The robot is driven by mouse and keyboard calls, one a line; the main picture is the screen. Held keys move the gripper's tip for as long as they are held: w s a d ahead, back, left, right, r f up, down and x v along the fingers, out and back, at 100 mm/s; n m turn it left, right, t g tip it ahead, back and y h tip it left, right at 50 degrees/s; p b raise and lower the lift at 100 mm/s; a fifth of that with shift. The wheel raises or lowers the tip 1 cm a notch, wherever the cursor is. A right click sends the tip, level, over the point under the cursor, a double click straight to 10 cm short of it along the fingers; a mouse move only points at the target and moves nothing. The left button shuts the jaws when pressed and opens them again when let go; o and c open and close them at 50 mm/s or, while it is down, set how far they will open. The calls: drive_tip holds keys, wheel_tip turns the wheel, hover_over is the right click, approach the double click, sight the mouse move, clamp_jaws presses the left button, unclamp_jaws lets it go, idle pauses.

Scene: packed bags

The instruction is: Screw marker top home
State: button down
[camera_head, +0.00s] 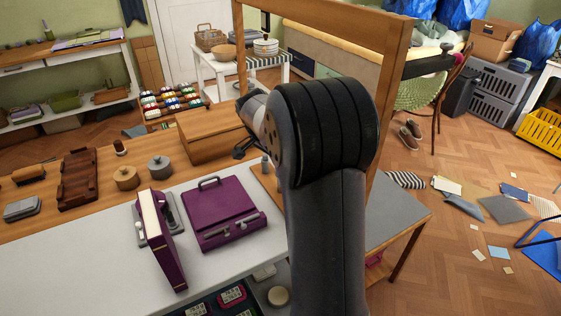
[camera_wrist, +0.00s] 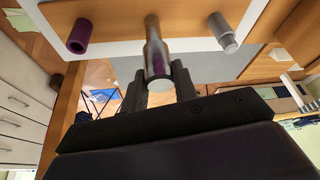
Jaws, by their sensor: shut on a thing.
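In the wrist view my gripper (camera_wrist: 159,88) is shut on a slim cylinder with a pale round end, a purple band and a greyish body, which looks like the marker top (camera_wrist: 157,60). A purple hollow tube (camera_wrist: 79,36) and a grey capped piece (camera_wrist: 222,32) stand apart on either side. In the head view my gripper (camera_head: 241,152) is near the wooden bench block, and my arm hides much of the area; the held piece cannot be made out there.
On the bench in the head view are a purple case (camera_head: 219,211), a cream-and-purple book-like box (camera_head: 160,238), round wooden (camera_head: 126,178) and grey (camera_head: 159,167) lidded pots, and a wooden block (camera_head: 210,138). A wooden frame post (camera_head: 390,100) rises beside my arm.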

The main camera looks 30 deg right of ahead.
drive_tip(key=c, duration=1)
unclamp_jaws()
drive_tip(key=shift+c, duration=0.2)
drive_tip(key=shift+r, duration=0.1)
drive_tip(key=v, duration=1)
drive_tip(key=shift+a+r+p, duration=0.2)
drive_tip(key=shift+r+p, duration=0.05)
drive_tip(key=shift+p, duration=0.05)
drive_tip(key=x, duration=1)
drive_tip(key=shift+d+f+b, duration=0.2)
drive_tip(key=shift+f+b, duration=0.15)
drive_tip(key=shift+n+t, duration=0.5)
drive_tip(key=shift+n, duration=0.7)
